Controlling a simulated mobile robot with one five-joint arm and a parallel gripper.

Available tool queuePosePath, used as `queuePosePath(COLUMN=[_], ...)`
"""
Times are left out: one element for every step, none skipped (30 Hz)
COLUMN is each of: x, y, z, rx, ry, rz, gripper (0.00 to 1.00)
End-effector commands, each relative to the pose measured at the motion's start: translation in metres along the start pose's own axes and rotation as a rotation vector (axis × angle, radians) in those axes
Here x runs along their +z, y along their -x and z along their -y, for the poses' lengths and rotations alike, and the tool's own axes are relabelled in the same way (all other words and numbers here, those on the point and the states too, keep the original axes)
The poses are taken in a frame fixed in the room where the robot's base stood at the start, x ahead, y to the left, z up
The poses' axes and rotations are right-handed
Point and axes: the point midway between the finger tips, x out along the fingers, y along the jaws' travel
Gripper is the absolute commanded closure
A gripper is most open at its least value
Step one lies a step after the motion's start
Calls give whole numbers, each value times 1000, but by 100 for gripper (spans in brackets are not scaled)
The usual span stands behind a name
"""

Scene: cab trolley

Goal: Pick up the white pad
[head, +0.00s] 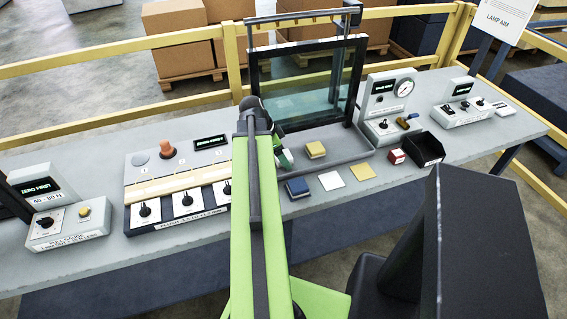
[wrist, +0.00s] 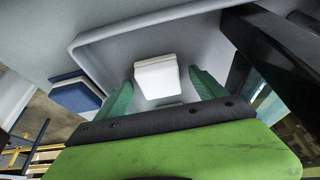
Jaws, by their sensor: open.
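The white pad (wrist: 157,77) lies in a shallow grey tray (wrist: 95,36) in the wrist view. It is a thick block with a pale top. My gripper (head: 284,152) is open, its two green fingers to the left and right of the pad in the wrist view, with gaps visible and no grip on it. Whether the fingertips are down at pad height I cannot tell. In the head view my arm and gripper cover most of the pad's place.
A yellow pad (head: 315,149) sits in the tray. A blue pad (head: 297,187) stands in front, near a flat white square (head: 332,180) and a flat yellow square (head: 362,172). A black-framed window (head: 306,84) rises behind. A black bin (head: 424,149) stands to the right.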

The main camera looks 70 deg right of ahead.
Motion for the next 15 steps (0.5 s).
queuePosePath(x=[0,-1,-1,-1,-1,-1,-1,-1,-1,0,0,0,0,0,0], y=[2,2,2,2,2,2,2,2,2,2,2,2,2,2,2], z=[0,0,0,0,0,0,0,0,0,0,0,0,0,0,0], rx=[0,0,0,0,0,0,0,0,0,0,0,0,0,-1,-1], ry=[0,0,0,0,0,0,0,0,0,1,1,1,1,1,1], rz=[0,0,0,0,0,0,0,0,0,0,0,0,0,0,0], gripper=[20,20,20,20,24,29,33,37,42,46,50,55,59,63,68])
